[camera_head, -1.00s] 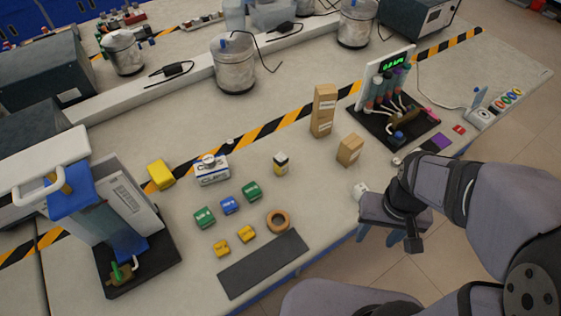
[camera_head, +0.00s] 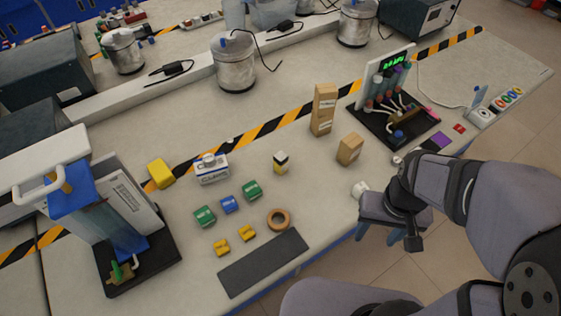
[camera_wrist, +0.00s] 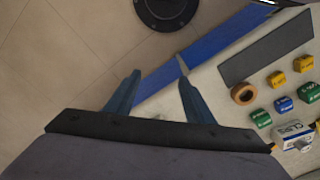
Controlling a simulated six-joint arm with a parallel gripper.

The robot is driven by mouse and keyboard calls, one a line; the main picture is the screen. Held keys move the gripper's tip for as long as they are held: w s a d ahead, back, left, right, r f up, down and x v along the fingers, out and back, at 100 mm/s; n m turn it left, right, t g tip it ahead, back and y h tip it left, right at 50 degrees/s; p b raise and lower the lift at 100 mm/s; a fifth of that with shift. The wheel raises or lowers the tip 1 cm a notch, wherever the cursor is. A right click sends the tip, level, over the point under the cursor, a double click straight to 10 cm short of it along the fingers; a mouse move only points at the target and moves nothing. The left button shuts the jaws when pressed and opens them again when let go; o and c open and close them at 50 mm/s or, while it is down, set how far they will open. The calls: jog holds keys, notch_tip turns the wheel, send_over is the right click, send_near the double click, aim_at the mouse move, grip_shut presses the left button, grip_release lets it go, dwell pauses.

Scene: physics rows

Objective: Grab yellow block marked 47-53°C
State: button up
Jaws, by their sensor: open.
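Two small yellow blocks sit side by side on the bench, one on the left (camera_head: 221,247) and one on the right (camera_head: 246,233). In the wrist view they show at the right, one nearer (camera_wrist: 277,79) and one by the edge (camera_wrist: 303,63). Their markings are too small to read, so I cannot tell which says 47-53°C. My gripper (camera_head: 402,238) hangs off the bench's front edge, to the right of the blocks and far from them. In the wrist view its two blue fingers (camera_wrist: 157,80) stand apart with nothing between them.
Green blocks (camera_head: 204,216) (camera_head: 251,190) and a blue block (camera_head: 228,204) lie behind the yellow ones. A tape ring (camera_head: 278,219) lies to their right, and a dark mat (camera_head: 262,263) in front. A blue-topped apparatus (camera_head: 165,255) stands left. Cardboard boxes (camera_head: 349,149) stand toward the right.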

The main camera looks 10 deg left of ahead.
jog(key=shift+r, duration=0.15)
notch_tip(320, 180, up, 4)
jog(key=n+t+h+b, duration=0.95)
jog(key=n+b, duration=0.85)
jog(key=n, duration=1.1)
send_over(277, 161)
jog(key=s+a, duration=0.3)
jog(key=s, duration=0.1)
jog(key=t+y, duration=0.2)
jog(key=f, duration=0.9)
jog(key=shift+a+f, duration=0.25)
jog(key=shift+f, duration=0.3)
jog(key=shift+g, duration=0.25)
jog(key=shift+d+r+x, duration=0.15)
jog(key=shift+x, duration=1.7)
jog(key=shift+d+r+x, duration=0.15)
jog(key=shift+x, duration=1.7)
